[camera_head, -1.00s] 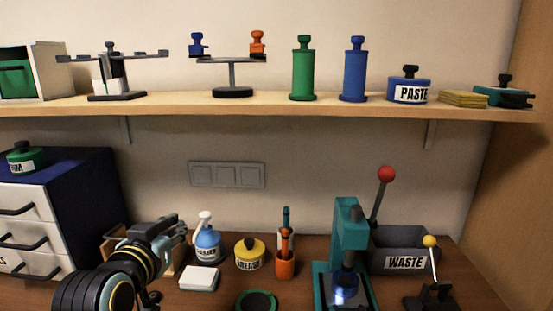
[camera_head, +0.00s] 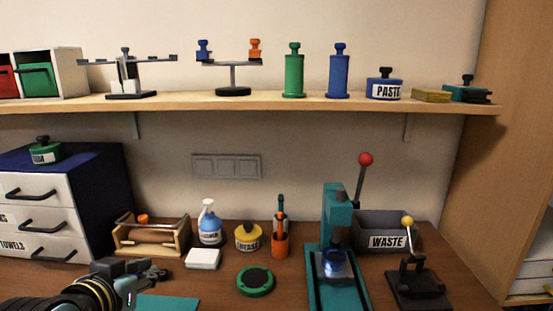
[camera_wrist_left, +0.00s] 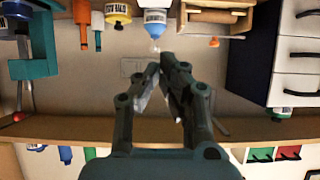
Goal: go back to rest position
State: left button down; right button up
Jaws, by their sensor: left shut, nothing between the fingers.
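My left gripper (camera_head: 155,273) is low at the left in the head view, above the brown bench top (camera_head: 215,290). It is shut and holds nothing. In the left wrist view its fingers (camera_wrist_left: 162,65) come together in front of the grey wall, with nothing between them. That view shows the room upside down. My right gripper is in neither view.
On the bench stand a wooden caddy (camera_head: 180,238), a blue bottle (camera_head: 209,228), a yellow pot (camera_head: 247,237), a teal press (camera_head: 337,240) and a grey waste bin (camera_head: 388,243). A drawer cabinet (camera_head: 100,185) stands left. A loaded shelf (camera_head: 270,101) runs above.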

pick_arm(q)
jog(key=s+a+f+g+y, duration=0.15)
jog(key=s+g, duration=0.25)
jog(key=s, duration=0.9)
jog(key=s+a+g, duration=0.3)
jog(key=s+g, duration=0.2)
jog(key=s, duration=0.8)
notch_tip(320, 180, down, 33)
jog(key=s+a+g+b, duration=0.1)
jog(key=a+b, duration=0.2)
jog(key=b, duration=0.5)
jog(key=s+f+b, duration=0.4)
jog(key=s+f, duration=0.5)
jog(key=f, duration=0.3)
jog(key=s+f+g+b, duration=0.1)
jog(key=s+f+b, duration=0.2)
jog(key=s+f, duration=0.7)
notch_tip(320, 180, down, 3)
jog(key=shift+s+a+f+b, duration=0.1)
jog(key=shift+s+a+b, duration=0.15)
jog(key=shift+a+b, duration=0.15)
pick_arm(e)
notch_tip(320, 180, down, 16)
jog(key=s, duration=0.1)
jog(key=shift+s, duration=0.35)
